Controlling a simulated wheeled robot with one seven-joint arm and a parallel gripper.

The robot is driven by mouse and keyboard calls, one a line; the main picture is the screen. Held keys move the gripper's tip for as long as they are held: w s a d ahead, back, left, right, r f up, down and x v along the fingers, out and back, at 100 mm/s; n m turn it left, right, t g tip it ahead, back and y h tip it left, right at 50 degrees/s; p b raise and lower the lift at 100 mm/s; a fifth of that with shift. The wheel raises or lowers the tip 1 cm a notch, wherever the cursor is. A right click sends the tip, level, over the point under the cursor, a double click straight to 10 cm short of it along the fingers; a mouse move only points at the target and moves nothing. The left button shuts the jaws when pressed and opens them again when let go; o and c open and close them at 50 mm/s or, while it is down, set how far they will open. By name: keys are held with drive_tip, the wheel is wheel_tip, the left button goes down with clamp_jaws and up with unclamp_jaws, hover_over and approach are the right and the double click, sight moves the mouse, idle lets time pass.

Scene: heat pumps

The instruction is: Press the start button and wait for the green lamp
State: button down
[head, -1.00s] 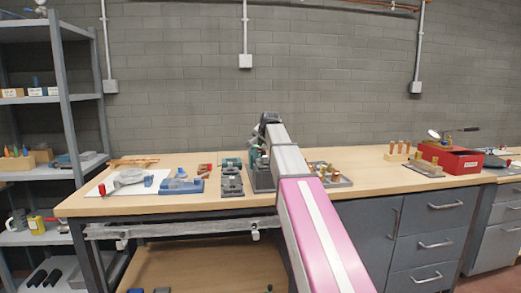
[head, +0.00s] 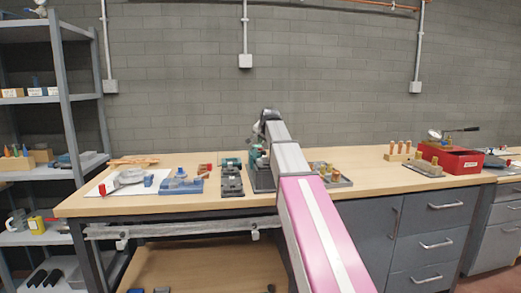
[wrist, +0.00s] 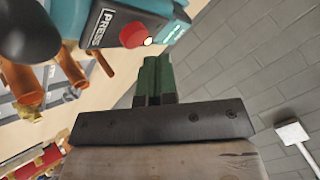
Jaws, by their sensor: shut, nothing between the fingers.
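In the wrist view, a teal machine (wrist: 158,8) with a dark panel reading "PRESS" (wrist: 106,22) stands at the upper left. A round red button (wrist: 133,34) sticks out of that panel, with a small whitish spot (wrist: 148,41) beside it that may be a lamp. A small green-lit patch (wrist: 173,32) shows at the panel's right end. My gripper (wrist: 158,62) has its green fingers together and empty, pointing toward the panel just below the button, apparently apart from it. In the head view, part of the machine (head: 254,155) shows behind my arm; the fingers are not clear there.
A blue tray (head: 181,187) and dark fixture (head: 232,183) stand left of my arm. A red box (head: 455,160) is at the right. A grey brick wall is behind.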

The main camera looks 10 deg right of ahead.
drive_tip(key=shift+r, duration=2.45)
drive_tip(key=shift+s, duration=0.1)
